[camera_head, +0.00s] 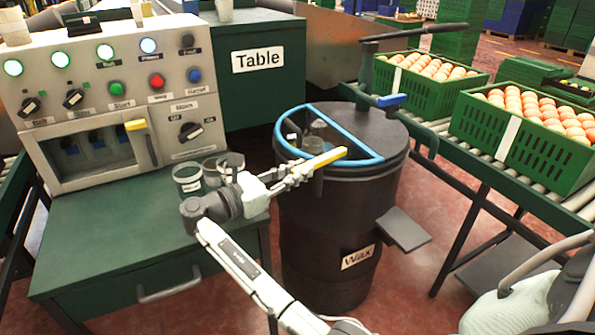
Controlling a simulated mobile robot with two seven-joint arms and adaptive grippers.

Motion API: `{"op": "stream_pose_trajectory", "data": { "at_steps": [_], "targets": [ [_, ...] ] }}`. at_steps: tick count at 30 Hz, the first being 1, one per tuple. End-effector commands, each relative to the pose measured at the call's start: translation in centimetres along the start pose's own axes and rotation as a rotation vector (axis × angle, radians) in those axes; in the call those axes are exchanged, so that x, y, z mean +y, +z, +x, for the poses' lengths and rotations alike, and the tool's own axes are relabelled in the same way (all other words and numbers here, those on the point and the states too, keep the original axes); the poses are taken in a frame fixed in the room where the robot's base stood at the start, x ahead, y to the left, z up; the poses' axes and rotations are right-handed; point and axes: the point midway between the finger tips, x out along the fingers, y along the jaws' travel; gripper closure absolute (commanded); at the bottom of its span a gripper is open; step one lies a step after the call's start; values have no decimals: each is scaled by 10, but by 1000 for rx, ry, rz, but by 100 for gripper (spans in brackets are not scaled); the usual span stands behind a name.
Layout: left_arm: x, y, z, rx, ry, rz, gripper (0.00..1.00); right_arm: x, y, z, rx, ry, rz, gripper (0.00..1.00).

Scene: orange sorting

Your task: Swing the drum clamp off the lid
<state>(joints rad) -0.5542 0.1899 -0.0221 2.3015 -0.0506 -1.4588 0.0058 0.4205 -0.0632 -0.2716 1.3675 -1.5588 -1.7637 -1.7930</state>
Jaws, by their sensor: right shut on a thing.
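The black drum (322,235) with a "Wax" label stands in the middle. Its lid has a blue-edged half-round part (372,160) at the left; dark space and small clear items show inside the edge. A dark post with a blue-tipped lever (390,100), which looks like the clamp, is at the drum's back right, apart from the blue edge. My right gripper (303,172) is shut on a yellow handle (326,158) at the drum's front top. The fingers partly hide how the handle joins the lid. My left gripper is not in view.
Green crates of oranges (505,135) sit on a roller conveyor at the right. A long dark bar (415,34) reaches right above the drum. A grey pedal (403,229) sticks out.

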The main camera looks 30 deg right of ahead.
Motion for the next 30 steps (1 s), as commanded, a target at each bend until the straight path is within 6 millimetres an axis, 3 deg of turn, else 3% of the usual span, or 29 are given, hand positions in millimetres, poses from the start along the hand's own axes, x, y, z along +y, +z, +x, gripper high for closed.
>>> {"op": "stream_pose_trajectory", "data": {
  "at_steps": [1,6,17,30],
  "targets": [
    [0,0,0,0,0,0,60,0,-1,0,2,-1,-1,81],
    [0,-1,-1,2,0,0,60,0,-1,0,1,0,-1,62],
    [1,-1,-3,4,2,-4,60,0,7,0,0,1,2,62],
    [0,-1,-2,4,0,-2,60,0,84,0,2,1,4,62]
  ]
}}
